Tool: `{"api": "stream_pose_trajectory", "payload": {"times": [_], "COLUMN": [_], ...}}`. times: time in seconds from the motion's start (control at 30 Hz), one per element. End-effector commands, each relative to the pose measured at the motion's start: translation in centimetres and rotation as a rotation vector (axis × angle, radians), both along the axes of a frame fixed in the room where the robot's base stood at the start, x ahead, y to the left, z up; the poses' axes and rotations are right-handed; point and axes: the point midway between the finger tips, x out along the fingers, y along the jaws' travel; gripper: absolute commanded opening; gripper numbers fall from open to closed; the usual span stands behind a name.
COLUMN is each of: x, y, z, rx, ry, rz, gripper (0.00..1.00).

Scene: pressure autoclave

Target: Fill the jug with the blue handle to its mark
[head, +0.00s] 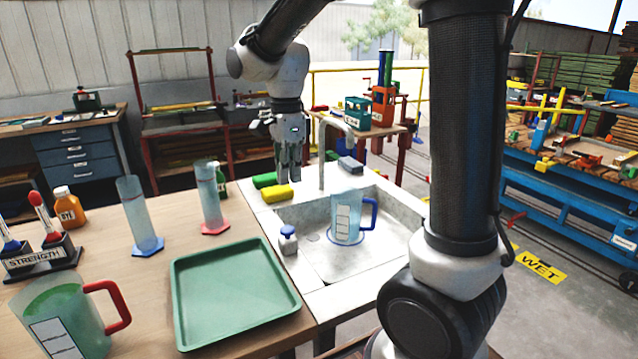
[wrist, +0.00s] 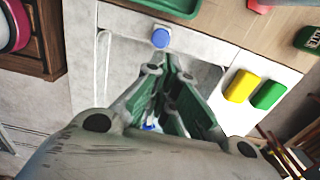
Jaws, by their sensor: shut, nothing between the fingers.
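The jug with the blue handle (head: 346,222) stands upright in the metal sink (head: 300,215), below the end of the curved tap (head: 322,155). It is translucent with a white marked panel on its side. I cannot tell its water level or whether water runs. My gripper (head: 288,178) points down behind the sink, left of the tap, apart from the jug. In the wrist view my gripper (wrist: 170,68) is shut and empty over the sink. It hides most of the basin there; a small blue patch shows between the fingers, and I cannot tell what it is.
Yellow (head: 277,194) and green (head: 265,180) blocks lie behind the basin. A green tray (head: 232,295), a red-handled jug (head: 65,315) and two cylinders stand left on the bench. My arm blocks the right side.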

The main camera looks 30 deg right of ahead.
Motion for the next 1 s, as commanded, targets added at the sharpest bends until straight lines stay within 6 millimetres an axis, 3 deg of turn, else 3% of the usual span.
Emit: {"api": "stream_pose_trajectory", "payload": {"times": [0.37, 0.53, 0.83, 1.0], "x": [0.0, -0.1, -0.2, -0.2], "y": [0.0, -0.4, -0.4, -0.4], "z": [0.1, 2.3, 1.8, -0.4], "rx": [0.000, -0.001, -0.002, -0.002], "ry": [-0.001, 0.003, 0.007, 0.009], "rz": [0.000, 0.000, 0.000, 0.000], "gripper": [0.00, 0.00, 0.00, 0.00]}}
